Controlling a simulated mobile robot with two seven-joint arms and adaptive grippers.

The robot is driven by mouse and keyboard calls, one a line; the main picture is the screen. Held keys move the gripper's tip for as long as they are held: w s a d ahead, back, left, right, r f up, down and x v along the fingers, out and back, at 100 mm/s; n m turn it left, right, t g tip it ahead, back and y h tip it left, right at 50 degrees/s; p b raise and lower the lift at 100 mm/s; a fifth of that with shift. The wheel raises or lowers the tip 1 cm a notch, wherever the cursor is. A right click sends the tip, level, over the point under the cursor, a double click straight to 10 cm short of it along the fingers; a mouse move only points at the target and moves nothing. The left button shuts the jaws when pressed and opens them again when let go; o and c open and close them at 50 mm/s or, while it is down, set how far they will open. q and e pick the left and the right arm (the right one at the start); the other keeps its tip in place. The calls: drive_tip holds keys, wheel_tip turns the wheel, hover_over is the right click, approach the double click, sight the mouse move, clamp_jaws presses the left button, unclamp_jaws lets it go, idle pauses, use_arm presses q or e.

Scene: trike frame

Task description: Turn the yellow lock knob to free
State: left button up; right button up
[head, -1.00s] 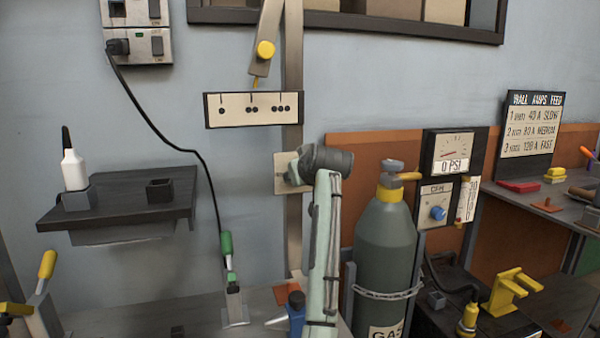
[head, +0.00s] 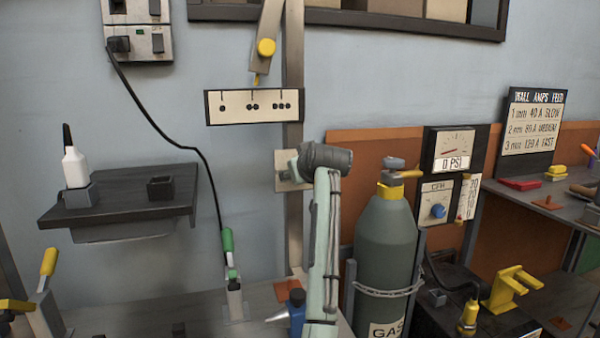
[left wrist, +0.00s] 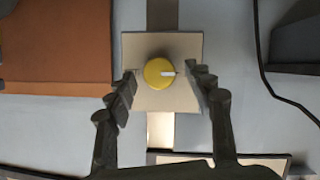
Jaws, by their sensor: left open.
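The yellow lock knob (left wrist: 159,72) shows in the left wrist view, round, with a white pointer mark toward the right of that picture. It sits on a pale square plate (left wrist: 180,46) on a metal post. My left gripper (left wrist: 161,80) is open, its two dark fingers apart on either side of the knob; I cannot tell whether they touch it. In the head view my left arm rises in front of the plate (head: 283,184) and hides the knob and the fingers. My right gripper is not in view.
A gas cylinder (head: 386,245) stands right of the arm. A black cable (head: 170,136) and a shelf (head: 125,207) are at the left.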

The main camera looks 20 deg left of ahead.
use_arm(q)
drive_tip(key=shift+s, duration=0.1)
drive_tip(key=v, duration=1.2)
